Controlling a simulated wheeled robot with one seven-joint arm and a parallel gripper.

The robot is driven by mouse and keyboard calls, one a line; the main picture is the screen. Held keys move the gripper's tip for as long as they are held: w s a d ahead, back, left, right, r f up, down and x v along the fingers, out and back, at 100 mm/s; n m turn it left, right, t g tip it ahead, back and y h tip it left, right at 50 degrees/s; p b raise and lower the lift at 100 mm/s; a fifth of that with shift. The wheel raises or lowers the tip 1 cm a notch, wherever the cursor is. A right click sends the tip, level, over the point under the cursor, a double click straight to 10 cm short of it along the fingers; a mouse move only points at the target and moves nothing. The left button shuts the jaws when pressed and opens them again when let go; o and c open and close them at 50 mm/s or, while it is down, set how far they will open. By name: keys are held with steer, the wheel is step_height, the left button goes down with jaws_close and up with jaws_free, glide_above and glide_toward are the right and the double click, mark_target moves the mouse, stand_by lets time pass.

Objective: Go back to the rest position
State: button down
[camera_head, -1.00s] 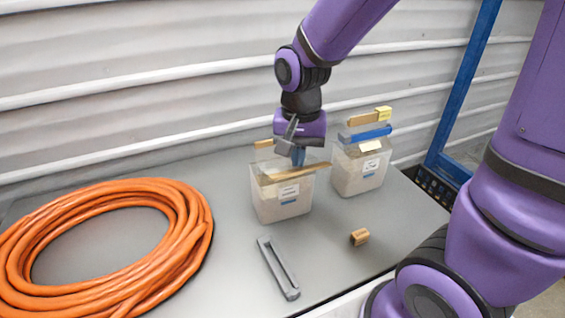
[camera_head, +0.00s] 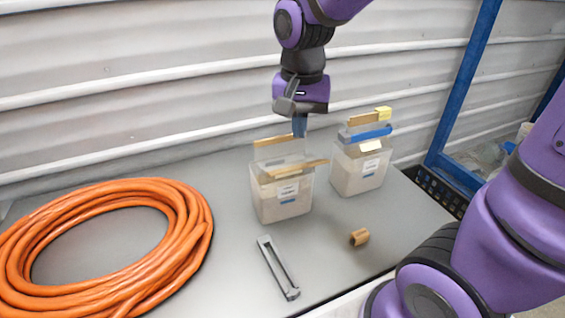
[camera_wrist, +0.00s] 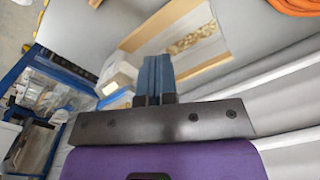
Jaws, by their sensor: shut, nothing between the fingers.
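My gripper (camera_head: 299,126) points down above the left clear hopper (camera_head: 285,197). Its blue fingers are together and hold nothing; they also show in the wrist view (camera_wrist: 155,78). The fingertips are clear of the hopper's rim. The left hopper is a clear bin with a white label and wooden strips at its top edges, and its top looks open. In the wrist view, pale brown material (camera_wrist: 192,40) shows inside it. The right hopper (camera_head: 360,170) stands beside it, with a blue piece and a yellow-tagged wooden strip on top.
A big orange hose coil (camera_head: 190,225) fills the left of the grey table. A grey slotted bar (camera_head: 278,268) and a small brown block (camera_head: 359,237) lie in front of the hoppers. A corrugated wall (camera_head: 150,75) is behind, and a blue frame (camera_head: 465,90) stands at the right.

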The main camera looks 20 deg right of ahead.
steer(key=shift+r, duration=0.6)
steer(key=s+d+r+n+t, duration=0.2)
steer(key=s+d+r+n, duration=0.1)
steer(key=s, duration=0.3)
steer(key=s+d+r+n+t, duration=0.3)
steer(key=s+d+r, duration=0.1)
steer(key=s+r, duration=0.1)
steer(key=shift+s+d, duration=0.2)
steer(key=shift+s, duration=0.55)
